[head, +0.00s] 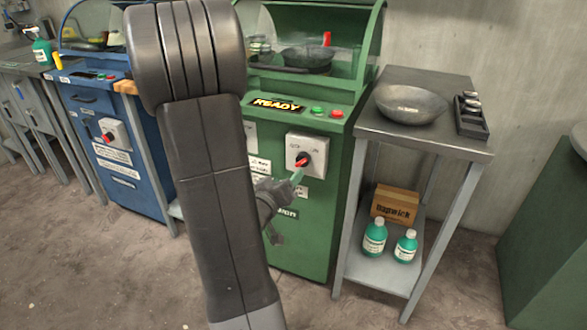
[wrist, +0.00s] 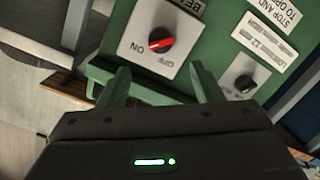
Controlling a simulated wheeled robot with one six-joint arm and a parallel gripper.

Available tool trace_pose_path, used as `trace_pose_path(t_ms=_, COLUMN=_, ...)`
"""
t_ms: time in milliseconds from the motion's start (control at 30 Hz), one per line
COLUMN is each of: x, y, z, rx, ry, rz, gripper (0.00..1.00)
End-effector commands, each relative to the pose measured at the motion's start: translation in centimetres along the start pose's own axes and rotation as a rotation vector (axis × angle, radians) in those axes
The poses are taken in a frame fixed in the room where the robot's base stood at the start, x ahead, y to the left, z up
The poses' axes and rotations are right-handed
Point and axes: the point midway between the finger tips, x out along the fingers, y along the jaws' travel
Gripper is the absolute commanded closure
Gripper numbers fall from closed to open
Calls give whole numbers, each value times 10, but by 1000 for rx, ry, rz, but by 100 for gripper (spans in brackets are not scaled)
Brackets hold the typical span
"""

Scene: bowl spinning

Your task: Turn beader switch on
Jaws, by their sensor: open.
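The beader switch is a black rotary knob with a red pointer (head: 302,161) on a pale square plate (head: 316,145), on the front of the green machine (head: 315,215). In the wrist view the red-and-black knob (wrist: 153,46) shows near the top, with ON and OFF lettering on its plate and a partly cut-off label beside it. I cannot tell clearly which mark the pointer is at. My gripper (wrist: 164,80) has green fingers, spread apart and empty, just short of the plate. In the head view my gripper (head: 297,176) is in front of the switch, close to the knob.
A smaller black knob (wrist: 245,84) is on the same panel. A metal table (head: 440,140) with a bowl (head: 411,104) stands right. A blue machine (head: 110,140) stands left.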

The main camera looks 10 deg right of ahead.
Motion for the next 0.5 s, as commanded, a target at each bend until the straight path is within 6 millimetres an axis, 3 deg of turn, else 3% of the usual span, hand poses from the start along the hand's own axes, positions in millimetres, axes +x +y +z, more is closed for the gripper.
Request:
trace_pose_path(t_ms=200, x=-28, y=0, z=-1, rx=0, ry=1, rz=-2, gripper=40)
trace_pose_path(t_ms=500, x=-37, y=0, z=1, rx=0, ry=-1, rz=1, gripper=40)
